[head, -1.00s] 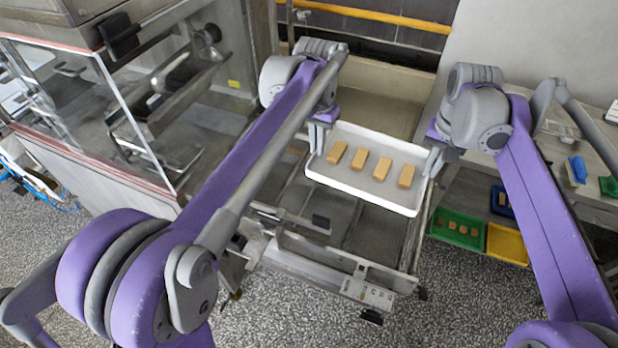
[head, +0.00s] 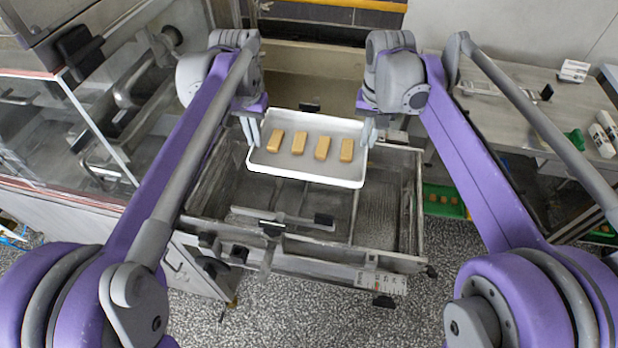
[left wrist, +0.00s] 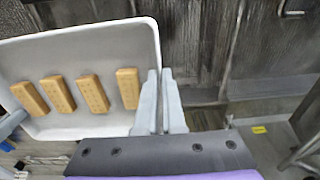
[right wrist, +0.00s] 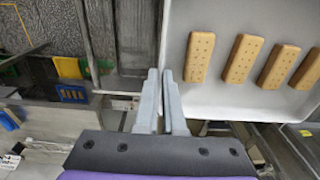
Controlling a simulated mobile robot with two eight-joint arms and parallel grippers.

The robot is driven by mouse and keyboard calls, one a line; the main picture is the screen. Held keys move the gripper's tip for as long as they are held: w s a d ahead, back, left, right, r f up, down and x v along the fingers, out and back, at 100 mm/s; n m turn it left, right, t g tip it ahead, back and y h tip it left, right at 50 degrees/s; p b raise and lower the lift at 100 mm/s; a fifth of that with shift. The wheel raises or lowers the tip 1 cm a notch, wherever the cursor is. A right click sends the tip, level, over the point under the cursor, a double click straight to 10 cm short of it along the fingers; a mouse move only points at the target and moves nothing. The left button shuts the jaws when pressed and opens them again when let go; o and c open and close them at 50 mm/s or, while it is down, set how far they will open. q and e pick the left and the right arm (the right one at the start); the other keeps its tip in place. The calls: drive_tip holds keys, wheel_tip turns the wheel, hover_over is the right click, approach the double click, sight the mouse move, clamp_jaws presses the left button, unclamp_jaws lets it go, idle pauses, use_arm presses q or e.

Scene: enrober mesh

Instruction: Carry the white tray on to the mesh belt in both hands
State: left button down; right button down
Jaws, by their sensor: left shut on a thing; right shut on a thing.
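The white tray (head: 305,178) carries several brown biscuits (head: 298,143) in a row and looks about level. My left gripper (head: 258,131) is shut on its left wall, and my right gripper (head: 368,133) is shut on its right wall. The left wrist view shows the left fingers (left wrist: 160,105) closed at the tray wall (left wrist: 152,40); the right wrist view shows the right fingers (right wrist: 170,105) likewise. The tray is held above the open metal frame of the machine. A fine grey textured surface, perhaps the mesh belt (head: 380,212), shows inside the frame, partly hidden by the tray.
A glass-sided machine (head: 60,130) stands at the left. A steel table (head: 530,125) with small items is at the right, with a green crate (head: 440,203) below. A cross bar with dark knobs (head: 300,220) lies in front of the tray.

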use_arm(q)
drive_tip(key=shift+d, duration=0.1)
use_arm(e)
drive_tip(key=shift+d, duration=0.1)
